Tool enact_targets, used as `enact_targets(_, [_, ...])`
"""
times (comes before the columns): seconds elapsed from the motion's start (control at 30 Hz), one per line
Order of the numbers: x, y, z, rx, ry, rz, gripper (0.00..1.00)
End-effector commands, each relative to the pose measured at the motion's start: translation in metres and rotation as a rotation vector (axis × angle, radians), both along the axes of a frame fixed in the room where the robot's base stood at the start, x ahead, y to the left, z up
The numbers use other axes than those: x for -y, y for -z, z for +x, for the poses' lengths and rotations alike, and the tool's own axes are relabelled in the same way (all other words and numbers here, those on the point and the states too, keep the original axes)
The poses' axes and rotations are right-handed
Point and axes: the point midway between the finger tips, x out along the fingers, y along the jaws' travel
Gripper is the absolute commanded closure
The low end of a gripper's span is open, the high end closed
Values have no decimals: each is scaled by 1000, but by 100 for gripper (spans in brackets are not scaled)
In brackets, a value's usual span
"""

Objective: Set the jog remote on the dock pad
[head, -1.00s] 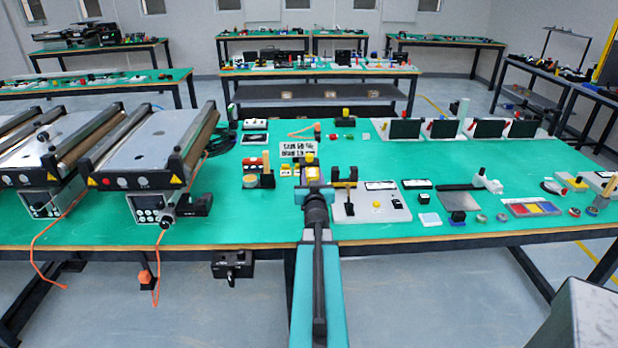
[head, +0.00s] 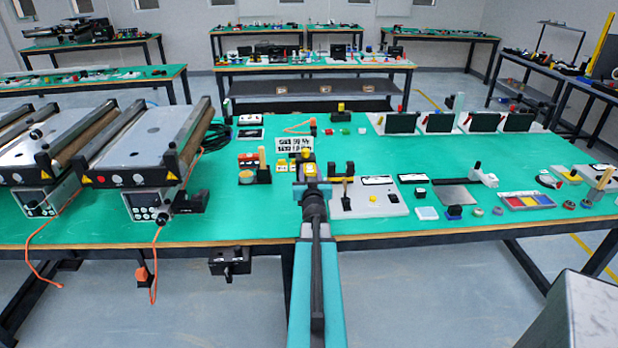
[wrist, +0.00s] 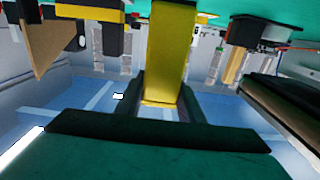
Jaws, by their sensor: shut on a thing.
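My gripper (head: 309,180) is over the front middle of the green bench. It is shut on a yellow block-like thing, taken to be the jog remote (head: 307,170). In the wrist view the yellow body (wrist: 170,60) stands between the dark fingers. The dock pad is not certain to me. A flat grey plate (head: 455,195) lies to the right of my gripper, and a pale square pad (head: 427,213) lies nearer the front edge.
A grey board (head: 385,205) with a dark upright bracket stands close to the right of my gripper. A red and wooden block group (head: 255,166) is to its left. Conveyors (head: 130,160) fill the left side. Bare green bench shows at the front left of the gripper.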

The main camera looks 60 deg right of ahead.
Motion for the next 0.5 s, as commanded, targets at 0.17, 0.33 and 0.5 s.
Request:
enact_targets(0.17, [1, 18, -1, 1, 1, 1, 97])
enact_targets(0.33, [0, 23, 0, 0, -1, 0, 97])
enact_targets(0.5, [0, 22, 0, 1, -1, -1, 97])
